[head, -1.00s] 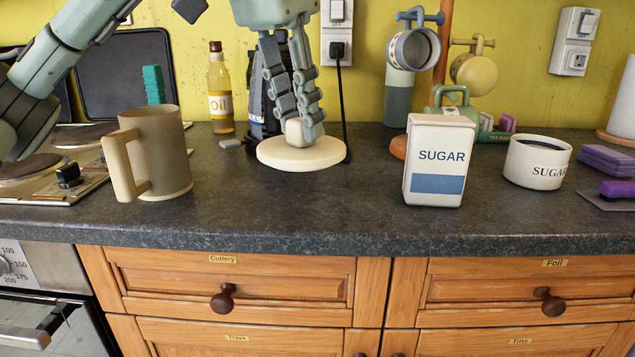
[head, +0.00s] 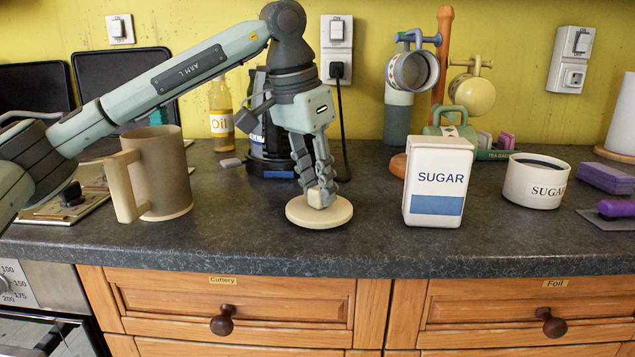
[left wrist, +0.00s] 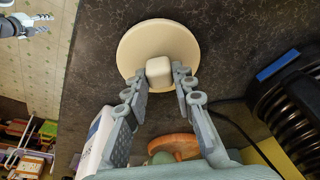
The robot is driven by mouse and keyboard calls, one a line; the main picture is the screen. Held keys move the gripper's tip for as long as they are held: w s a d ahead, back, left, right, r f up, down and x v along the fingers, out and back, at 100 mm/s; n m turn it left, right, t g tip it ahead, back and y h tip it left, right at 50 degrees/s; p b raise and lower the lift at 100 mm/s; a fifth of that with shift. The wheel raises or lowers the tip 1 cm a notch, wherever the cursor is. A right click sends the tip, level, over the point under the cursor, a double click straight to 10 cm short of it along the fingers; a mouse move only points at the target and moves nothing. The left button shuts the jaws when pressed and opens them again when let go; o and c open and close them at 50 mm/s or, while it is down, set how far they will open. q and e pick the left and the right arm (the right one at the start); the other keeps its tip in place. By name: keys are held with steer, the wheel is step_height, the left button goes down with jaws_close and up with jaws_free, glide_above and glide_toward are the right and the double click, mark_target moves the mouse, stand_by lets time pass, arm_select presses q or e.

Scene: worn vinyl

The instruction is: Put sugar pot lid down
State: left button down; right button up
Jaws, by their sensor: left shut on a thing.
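The sugar pot lid (head: 296,213) is a cream disc with a square knob. My left gripper (head: 320,197) points down and is shut on the knob. The left wrist view shows the lid (left wrist: 143,45) with the fingers (left wrist: 160,78) on both sides of the knob. The lid is level at the counter, left of the sugar box; I cannot tell whether it touches the surface. The sugar pot (head: 535,182), a white round pot marked SUGAR, stands uncovered at the right with dark contents. My right gripper (left wrist: 42,24) shows small in the left wrist view, its fingers apart.
A white SUGAR box (head: 437,180) stands between lid and pot. A beige mug (head: 165,175) is left of the lid. A dark appliance (head: 268,150) and oil bottle (head: 221,120) stand behind. A mug tree (head: 442,60) is at the back. The dark counter (head: 370,230) is clear around the lid.

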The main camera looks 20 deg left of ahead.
arm_select(q)
steer(key=shift+f, duration=0.15)
steer(key=c, duration=1.6)
jaws_free()
steer(key=o, duration=0.3)
steer(key=shift+o, duration=0.2)
arm_select(e)
steer(key=shift+w+a+r, duration=0.1)
steer(key=shift+r, duration=0.3)
